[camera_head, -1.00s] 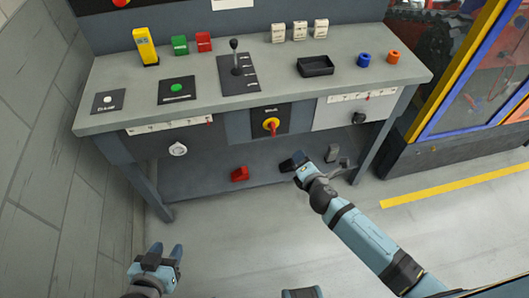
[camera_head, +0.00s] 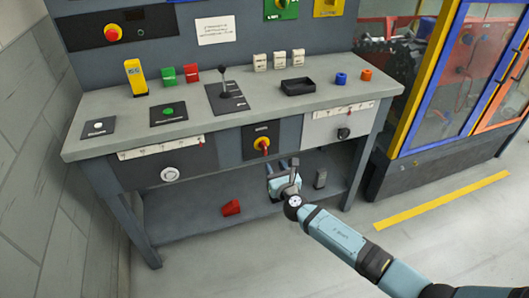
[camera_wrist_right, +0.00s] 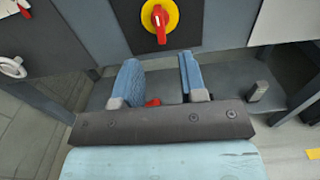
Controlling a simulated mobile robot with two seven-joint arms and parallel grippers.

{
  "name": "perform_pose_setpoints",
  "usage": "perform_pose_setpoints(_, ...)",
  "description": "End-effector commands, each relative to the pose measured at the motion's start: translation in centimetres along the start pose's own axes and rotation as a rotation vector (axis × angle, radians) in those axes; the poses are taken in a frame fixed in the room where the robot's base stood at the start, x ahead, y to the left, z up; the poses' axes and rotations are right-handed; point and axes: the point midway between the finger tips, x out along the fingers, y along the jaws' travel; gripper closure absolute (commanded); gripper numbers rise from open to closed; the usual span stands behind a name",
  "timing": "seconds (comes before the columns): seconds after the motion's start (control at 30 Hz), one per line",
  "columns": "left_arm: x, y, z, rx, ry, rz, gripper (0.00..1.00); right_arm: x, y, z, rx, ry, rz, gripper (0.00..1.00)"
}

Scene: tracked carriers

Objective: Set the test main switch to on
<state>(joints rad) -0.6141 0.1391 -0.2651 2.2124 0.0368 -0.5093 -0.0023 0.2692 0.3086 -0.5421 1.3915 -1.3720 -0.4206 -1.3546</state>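A red rotary handle on a round yellow plate, the main switch (camera_head: 262,145), sits on a dark panel in the middle of the bench's front. In the right wrist view, the switch (camera_wrist_right: 159,18) shows at the top with its handle close to upright. My right gripper (camera_head: 283,165) is open and empty, just below and slightly right of the switch in the head view. In the right wrist view, its two blue fingers (camera_wrist_right: 160,62) stand apart, and the switch is beyond their tips, not touched. The panel's lettering is too small to read. My left gripper is out of view.
The bench top (camera_head: 130,120) overhangs the switch panel. A white round knob (camera_head: 169,174) and a black knob (camera_head: 343,132) flank it. A red block (camera_head: 231,207) and a grey block (camera_head: 320,178) are on the lower shelf. A caged machine (camera_head: 450,90) stands at right.

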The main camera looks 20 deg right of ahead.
Motion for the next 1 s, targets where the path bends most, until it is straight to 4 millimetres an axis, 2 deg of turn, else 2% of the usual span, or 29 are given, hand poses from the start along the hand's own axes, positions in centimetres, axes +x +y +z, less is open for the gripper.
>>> perform_pose_setpoints(0.1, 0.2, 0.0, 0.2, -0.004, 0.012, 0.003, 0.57, 2.9, 0.1, -0.1, 0.002, -0.002, -0.001, 0.62)
perform_pose_setpoints(0.3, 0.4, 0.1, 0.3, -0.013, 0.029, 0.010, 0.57, 6.9, 0.1, -0.2, 0.001, -0.001, -0.001, 0.62)
perform_pose_setpoints(0.5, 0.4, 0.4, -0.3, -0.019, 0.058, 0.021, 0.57, 9.5, 0.1, -0.2, 0.003, -0.001, -0.001, 0.62)
perform_pose_setpoints(0.7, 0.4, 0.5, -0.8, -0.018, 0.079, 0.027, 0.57, 10.3, 0.1, -0.1, 0.003, 0.000, 0.000, 0.62)
perform_pose_setpoints(0.9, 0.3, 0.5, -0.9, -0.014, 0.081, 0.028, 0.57, 10.3, 0.1, 0.0, 0.003, 0.001, 0.000, 0.62)
perform_pose_setpoints(0.93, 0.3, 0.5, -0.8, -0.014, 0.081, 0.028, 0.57, 10.3, 0.1, 0.0, 0.003, 0.001, 0.000, 0.64)
perform_pose_setpoints(1.0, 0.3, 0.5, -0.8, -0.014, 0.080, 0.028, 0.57, 10.3, 0.1, -0.1, 0.003, 0.001, 0.000, 0.80)
